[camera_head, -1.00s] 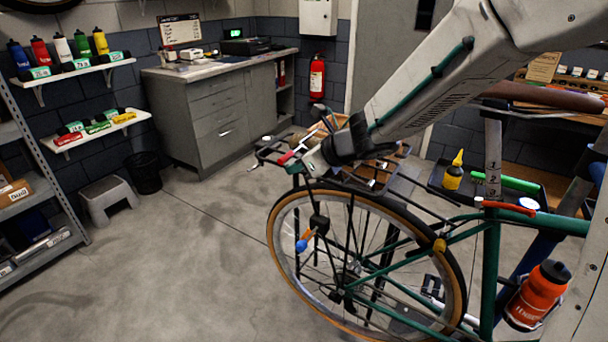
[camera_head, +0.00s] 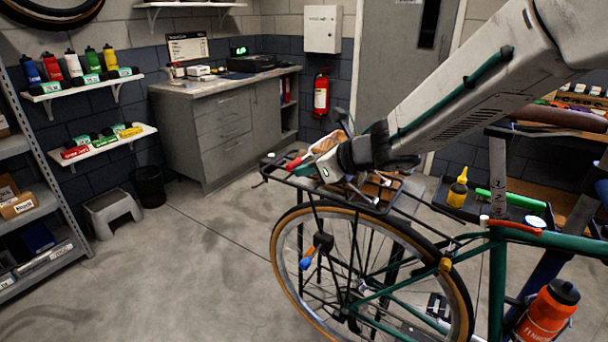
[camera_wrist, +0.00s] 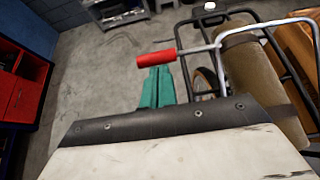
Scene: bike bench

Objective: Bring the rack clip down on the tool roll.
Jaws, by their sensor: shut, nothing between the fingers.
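The rack clip is a bent metal bar (camera_wrist: 262,25) with a red grip (camera_wrist: 157,59). In the wrist view the bar crosses over the tan tool roll (camera_wrist: 258,85); I cannot tell whether it touches it. The roll lies along the black rear rack (camera_wrist: 207,14), with a darker strap around it. My gripper (camera_wrist: 157,88) shows teal fingers, closed together and empty, just below the red grip in the picture. Whether they touch it is unclear. In the head view the red grip (camera_head: 295,162) is just left of my gripper (camera_head: 326,166), and my wrist hides most of the roll.
The rack sits above the bike's rear wheel (camera_head: 362,270). A tray (camera_head: 440,196) with a yellow bottle (camera_head: 457,188) is to the right. A grey cabinet (camera_head: 215,125) stands behind. The floor (camera_head: 190,275) left of the wheel is clear.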

